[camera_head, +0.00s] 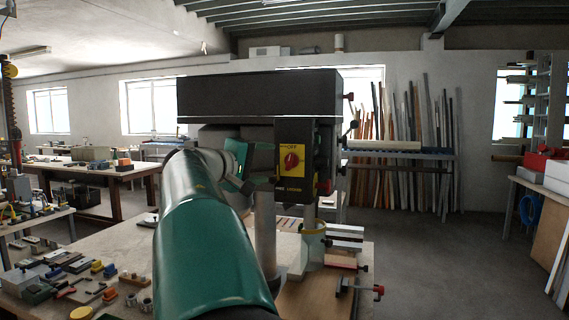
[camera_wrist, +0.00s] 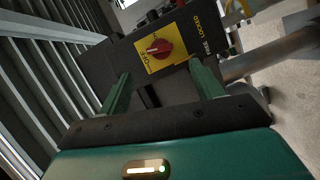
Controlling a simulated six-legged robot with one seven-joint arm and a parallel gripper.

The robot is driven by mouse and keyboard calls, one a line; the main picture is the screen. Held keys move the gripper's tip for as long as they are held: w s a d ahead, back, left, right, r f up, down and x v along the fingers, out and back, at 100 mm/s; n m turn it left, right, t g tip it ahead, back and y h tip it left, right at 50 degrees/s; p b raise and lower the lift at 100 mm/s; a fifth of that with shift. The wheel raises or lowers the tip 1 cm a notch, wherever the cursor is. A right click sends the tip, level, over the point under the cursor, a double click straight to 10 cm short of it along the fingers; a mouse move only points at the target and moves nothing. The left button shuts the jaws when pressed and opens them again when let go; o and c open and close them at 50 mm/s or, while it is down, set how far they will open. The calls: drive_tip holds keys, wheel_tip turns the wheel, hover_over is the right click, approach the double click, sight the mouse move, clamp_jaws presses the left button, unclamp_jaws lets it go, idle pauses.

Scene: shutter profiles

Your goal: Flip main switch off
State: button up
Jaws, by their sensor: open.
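The main switch is a red rotary knob (camera_head: 291,160) on a yellow plate marked OFF, fixed to the dark front panel of a machine (camera_head: 258,95). In the wrist view the red knob (camera_wrist: 159,48) sits on its yellow plate (camera_wrist: 146,62), with OFF lettering beside it. My gripper (camera_wrist: 160,82) is open, with one green finger on each side below the plate. The knob shows between and beyond the fingertips; nothing is between the jaws. In the head view my green arm reaches toward the panel, and the gripper is partly hidden behind the arm.
The machine stands on a workbench (camera_head: 115,248) with small parts and blocks at left. A grey column (camera_head: 265,230) rises below the machine. A clamp with a red handle (camera_head: 360,288) is at the bench's right edge. Open floor (camera_head: 440,260) lies to the right.

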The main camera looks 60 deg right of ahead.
sight(287, 162)
drive_tip(key=x, duration=0.9)
drive_tip(key=shift+d, duration=0.1)
